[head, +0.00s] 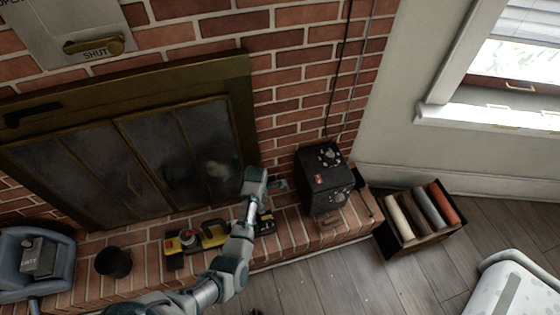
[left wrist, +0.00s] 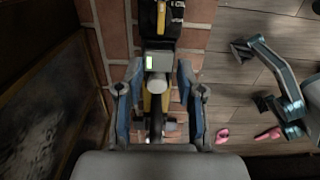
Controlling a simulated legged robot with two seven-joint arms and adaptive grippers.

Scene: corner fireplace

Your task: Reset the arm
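My left arm reaches up from the bottom of the head view, and its gripper (head: 278,186) is low over the brick hearth, just left of a black box. In the left wrist view the left gripper (left wrist: 160,108) is open, with its two fingers wide apart. A yellow and black tool (left wrist: 155,88) with a grey panel lies in line between and beyond the fingers, with visible gaps to both sides. I cannot tell how far below the fingers it is.
The fireplace doors (head: 150,165) stand left of the arm. A black box (head: 325,178), yellow tools (head: 198,240), a dark cup (head: 113,262) and a blue-grey case (head: 38,262) sit on the hearth. A crate of rolls (head: 420,222) stands on the floor, which has free room (head: 340,285).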

